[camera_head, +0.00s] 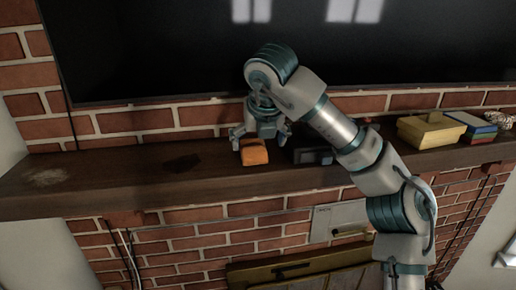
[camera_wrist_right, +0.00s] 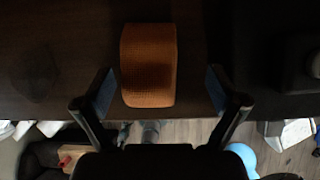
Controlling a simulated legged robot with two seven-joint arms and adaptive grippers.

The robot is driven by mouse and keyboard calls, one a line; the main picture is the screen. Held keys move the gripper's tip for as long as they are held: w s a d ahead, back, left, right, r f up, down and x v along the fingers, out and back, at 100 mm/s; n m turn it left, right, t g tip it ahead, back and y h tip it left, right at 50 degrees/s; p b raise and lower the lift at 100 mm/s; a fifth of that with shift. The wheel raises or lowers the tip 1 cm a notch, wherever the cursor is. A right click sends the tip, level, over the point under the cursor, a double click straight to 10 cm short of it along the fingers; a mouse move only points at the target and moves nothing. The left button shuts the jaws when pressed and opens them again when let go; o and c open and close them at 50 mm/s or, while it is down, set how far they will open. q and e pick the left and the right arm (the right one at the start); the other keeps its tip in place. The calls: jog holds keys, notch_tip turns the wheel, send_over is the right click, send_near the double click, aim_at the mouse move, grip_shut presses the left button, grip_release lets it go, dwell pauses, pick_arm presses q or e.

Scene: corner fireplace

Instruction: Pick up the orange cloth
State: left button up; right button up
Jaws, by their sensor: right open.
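The orange cloth (camera_head: 254,154) is a small folded block lying on the dark wooden mantel shelf (camera_head: 120,178). In the right wrist view the cloth (camera_wrist_right: 148,65) shows a woven texture and lies between the two fingers, apart from both. My right gripper (camera_head: 262,138) is open and points down just above and around the cloth. Its fingers also show in the wrist view (camera_wrist_right: 160,92), with gaps on each side of the cloth. My left gripper is in neither view.
A dark object (camera_head: 312,155) lies on the shelf just right of the gripper. A yellow box (camera_head: 430,131) and stacked coloured boxes (camera_head: 473,127) stand farther right. A dark screen (camera_head: 180,50) hangs behind on the brick wall. The shelf left of the cloth is mostly clear.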

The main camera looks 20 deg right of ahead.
jog(key=shift+w+a+f, duration=0.35)
jog(key=shift+w+f, duration=0.35)
jog(key=shift+f, duration=0.05)
jog(key=shift+w+a, duration=0.15)
jog(key=shift+a, duration=0.25)
jog(key=shift+c, duration=0.9)
jog(key=shift+s, duration=0.2)
jog(key=c, duration=0.5)
jog(key=shift+s+d, duration=0.1)
jog(key=shift+d, duration=0.2)
jog(key=c, duration=0.5)
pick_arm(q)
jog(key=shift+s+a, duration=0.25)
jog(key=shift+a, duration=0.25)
pick_arm(e)
jog(key=shift+o, duration=0.2)
jog(key=shift+d, duration=0.15)
jog(key=shift+r, duration=0.1)
